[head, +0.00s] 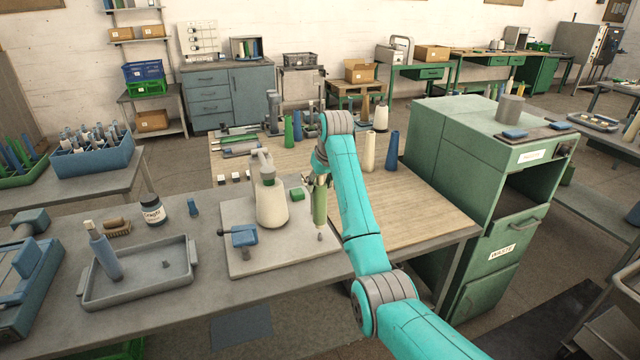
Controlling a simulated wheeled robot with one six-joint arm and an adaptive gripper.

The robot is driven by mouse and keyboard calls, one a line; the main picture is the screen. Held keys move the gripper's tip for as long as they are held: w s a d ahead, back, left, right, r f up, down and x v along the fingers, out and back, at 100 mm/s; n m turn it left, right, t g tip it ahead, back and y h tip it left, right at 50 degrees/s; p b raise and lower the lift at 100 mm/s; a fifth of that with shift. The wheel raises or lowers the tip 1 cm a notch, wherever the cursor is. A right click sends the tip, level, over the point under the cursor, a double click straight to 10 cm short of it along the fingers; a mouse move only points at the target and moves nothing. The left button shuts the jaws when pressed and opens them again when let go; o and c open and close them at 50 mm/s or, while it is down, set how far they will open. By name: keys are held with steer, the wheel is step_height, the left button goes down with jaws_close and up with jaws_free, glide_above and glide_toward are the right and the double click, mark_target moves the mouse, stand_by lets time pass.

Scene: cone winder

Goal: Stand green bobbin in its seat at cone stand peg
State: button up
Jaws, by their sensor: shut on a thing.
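The green bobbin (320,206) is upright and held by my gripper (318,180), which is shut on its upper part. A small grey peg (320,237) shows just below the bobbin's lower end, on the pale board (240,262) of the stand. The bobbin looks a little above the peg, but I cannot tell the exact gap or whether the two line up. A large cream cone (272,205) stands on the same board, to the left of the bobbin. The gripper's fingers are small and partly hidden by my wrist.
A blue clamp-like part (243,236) and a green block (297,194) are near the cream cone. Behind stand a cream cone (369,151) and a blue cone (392,152). A green cabinet (470,195) is right.

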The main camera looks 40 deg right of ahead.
mark_target(320, 198)
steer(key=shift+f, duration=2.75)
stand_by(0.5)
steer(key=o, duration=1.1)
steer(key=v, duration=1.2)
steer(key=shift+s, duration=0.15)
